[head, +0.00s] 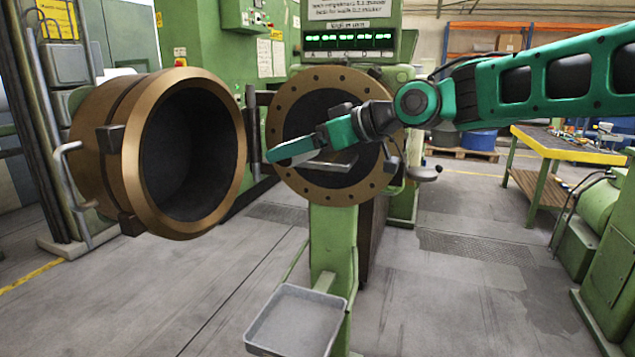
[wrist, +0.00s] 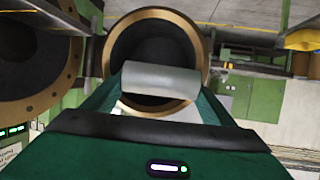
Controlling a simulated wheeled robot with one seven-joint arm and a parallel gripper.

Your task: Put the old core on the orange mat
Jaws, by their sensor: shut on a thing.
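My gripper (head: 280,154) is in front of the round bronze-rimmed opening of the green machine, pointing left toward the swung-out barrel. In the wrist view my gripper (wrist: 160,92) is shut on a smooth grey cylinder, the old core (wrist: 160,80), lying crosswise between the green fingers. In the head view the core is not clearly seen; the near finger seems to hide it. I cannot make out an orange mat in either view.
The open bronze barrel (head: 133,150) stands close at the left; the machine's flanged face (head: 290,105) is behind my gripper. A grey tray (head: 295,322) is low in front. A yellow-edged workbench (head: 570,148) stands at the right. Floor between is mostly clear.

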